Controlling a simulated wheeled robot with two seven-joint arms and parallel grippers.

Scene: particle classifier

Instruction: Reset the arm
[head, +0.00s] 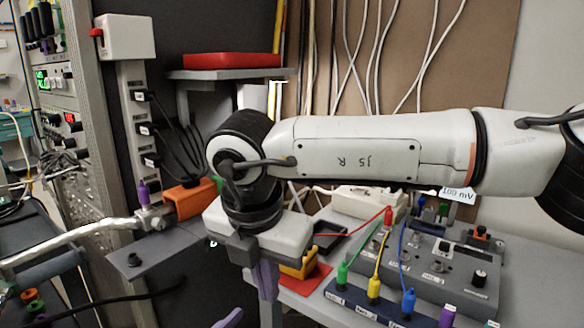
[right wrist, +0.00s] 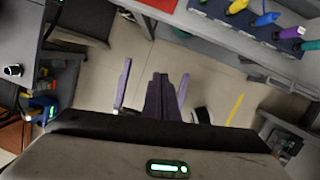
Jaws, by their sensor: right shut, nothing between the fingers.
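My right arm reaches in from the right of the head view. Its gripper (head: 265,282) hangs down near the lower middle, its purple fingers shut together with nothing between them. In the right wrist view the shut fingers (right wrist: 161,97) point out over the bare floor, touching nothing. Thin purple pieces stand on either side of them there, and a purple tip shows at the bottom edge of the head view; what these belong to is unclear. I cannot make out my left gripper.
A grey bench with a control box (head: 440,255) and a row of coloured plugs (head: 374,287) lies right of the gripper. An orange block (head: 188,200) and metal pipe (head: 75,232) are at left. A red tray (head: 232,61) sits on a shelf behind. Floor (right wrist: 215,75) is open below.

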